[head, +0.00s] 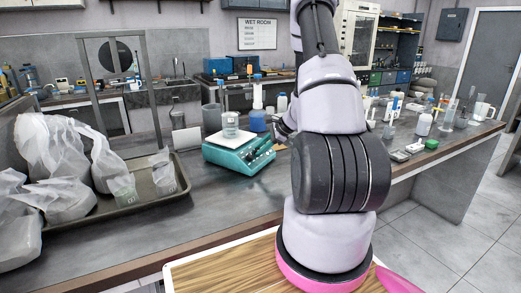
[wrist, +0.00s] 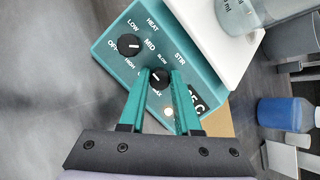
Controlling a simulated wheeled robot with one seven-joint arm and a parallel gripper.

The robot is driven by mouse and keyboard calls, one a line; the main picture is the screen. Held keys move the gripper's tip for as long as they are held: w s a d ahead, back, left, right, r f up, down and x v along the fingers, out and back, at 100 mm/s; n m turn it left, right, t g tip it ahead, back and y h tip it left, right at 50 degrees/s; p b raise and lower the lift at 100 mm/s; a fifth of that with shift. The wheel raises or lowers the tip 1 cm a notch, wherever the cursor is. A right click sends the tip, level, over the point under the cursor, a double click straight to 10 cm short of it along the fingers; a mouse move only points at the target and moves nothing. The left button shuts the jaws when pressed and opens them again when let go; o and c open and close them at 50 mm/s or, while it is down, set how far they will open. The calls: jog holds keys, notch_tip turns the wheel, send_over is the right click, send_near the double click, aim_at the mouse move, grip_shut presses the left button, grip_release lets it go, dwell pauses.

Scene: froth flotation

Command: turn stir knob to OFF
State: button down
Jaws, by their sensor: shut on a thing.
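The teal hotplate stirrer (head: 238,157) stands on the dark bench in the head view, left of my arm. In the wrist view its teal front panel (wrist: 108,62) shows two black knobs. The stir knob (wrist: 160,77), near the SLOW and MAX labels, sits between the teal fingertips of my gripper (wrist: 160,72), which is shut on it. Its white mark is small, and I cannot tell its exact setting; its OFF label is hidden. The heat knob (wrist: 129,45) is beside it, clear of the fingers. My gripper is mostly hidden behind my arm in the head view.
A glass beaker (head: 230,124) stands on the hotplate's top. A blue-filled bottle (head: 257,120) stands behind it, also seen in the wrist view (wrist: 284,112). A tray (head: 150,205) with bagged samples lies left; the bench between is clear.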

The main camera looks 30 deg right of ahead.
jog(key=n+g, duration=0.1)
jog(key=n, duration=0.3)
jog(key=shift+n, duration=0.4)
jog(key=n+g, duration=0.1)
jog(key=n, duration=0.3)
jog(key=shift+n, duration=0.5)
jog(key=c, duration=0.6)
grip_release()
jog(key=shift+d+r, duration=0.1)
jog(key=shift+r, duration=0.05)
jog(key=v, duration=1)
jog(key=shift+r, duration=0.35)
